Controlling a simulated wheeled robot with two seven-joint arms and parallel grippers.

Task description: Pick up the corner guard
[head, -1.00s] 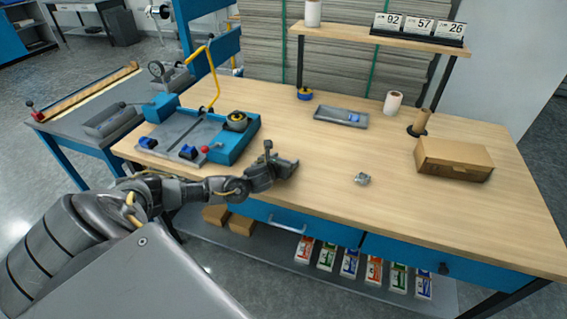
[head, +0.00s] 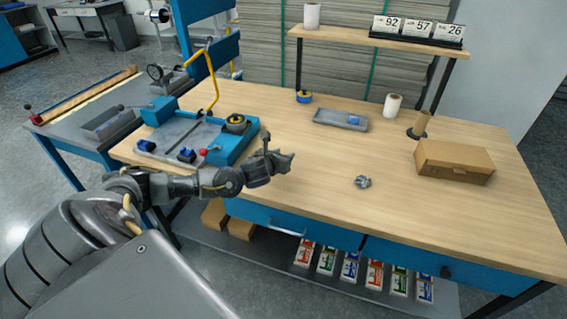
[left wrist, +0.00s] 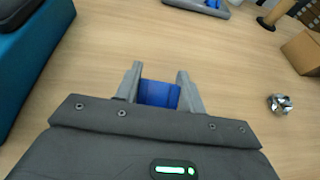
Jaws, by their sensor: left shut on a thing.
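My left gripper (head: 288,162) is over the wooden table, to the right of the blue machine's base. In the left wrist view its two grey fingers (left wrist: 158,88) are shut on a blue piece, which I take to be the corner guard (left wrist: 159,95). The guard fills the gap between the fingers; its lower part is hidden behind the gripper body. In the head view the guard is hidden by the gripper. Another blue piece (head: 353,119) lies in the grey tray (head: 328,121) at the back. My right gripper is not in view.
A crumpled silvery object (head: 363,182) lies right of my gripper, and also shows in the left wrist view (left wrist: 280,103). A cardboard box (head: 455,160) stands at the right. The blue machine (head: 230,148) stands left. The table's middle front is clear.

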